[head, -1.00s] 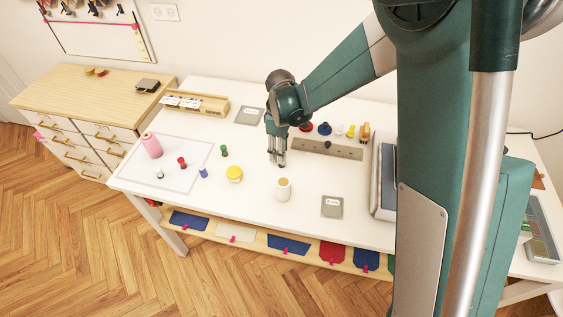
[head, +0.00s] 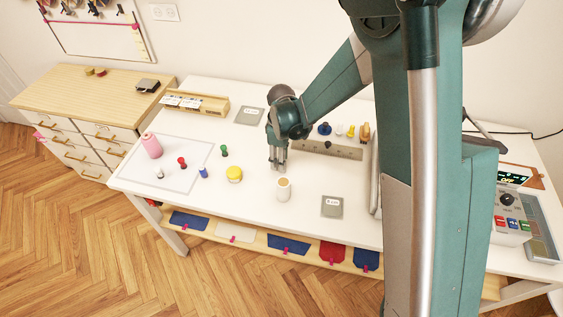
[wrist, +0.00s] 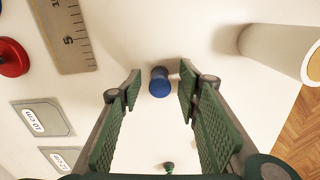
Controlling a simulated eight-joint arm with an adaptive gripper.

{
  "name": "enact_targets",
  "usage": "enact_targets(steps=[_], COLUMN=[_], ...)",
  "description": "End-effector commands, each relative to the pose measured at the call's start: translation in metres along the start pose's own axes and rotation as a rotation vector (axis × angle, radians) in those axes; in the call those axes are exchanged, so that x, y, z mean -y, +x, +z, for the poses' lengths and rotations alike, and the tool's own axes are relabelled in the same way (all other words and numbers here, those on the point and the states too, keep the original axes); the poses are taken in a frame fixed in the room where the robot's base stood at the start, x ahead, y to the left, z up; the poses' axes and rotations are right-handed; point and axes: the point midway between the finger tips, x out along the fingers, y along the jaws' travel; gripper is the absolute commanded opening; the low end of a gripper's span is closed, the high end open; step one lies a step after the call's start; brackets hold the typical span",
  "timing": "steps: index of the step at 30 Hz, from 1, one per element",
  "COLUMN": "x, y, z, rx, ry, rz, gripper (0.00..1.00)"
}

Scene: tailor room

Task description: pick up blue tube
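In the wrist view, a blue tube (wrist: 160,82) stands on the white tabletop, seen from above between the two fingers of my gripper (wrist: 158,90). White table shows on both sides of it, so the fingers look apart and not closed on it. In the head view, my gripper (head: 278,162) points down close over the table, with its fingers apart; the tube under it is hidden or cannot be made out there. Another small blue piece (head: 203,172) stands by the mat's right edge in the head view.
A white cup-like cylinder (head: 284,188) stands close in front of my gripper, and a ruler-marked block (head: 330,149) lies behind it to the right. A yellow jar (head: 234,174) and green piece (head: 224,151) stand to the left. A grey card (head: 332,207) lies right.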

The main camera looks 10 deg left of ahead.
Motion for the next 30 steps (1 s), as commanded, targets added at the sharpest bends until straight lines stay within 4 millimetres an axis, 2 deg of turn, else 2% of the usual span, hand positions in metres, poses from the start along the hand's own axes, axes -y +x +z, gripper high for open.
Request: enact_targets(steps=[9,15,16,30], x=[0.0,0.0,0.0,0.0], y=[-0.0001,-0.0001,-0.0001,-0.005], z=[0.0,0.0,0.0,0.0], rx=[0.0,0.0,0.0,0.0], ry=[0.0,0.0,0.0,0.0], rz=[0.0,0.0,0.0,0.0], gripper=[0.33,0.06,0.05,0.05])
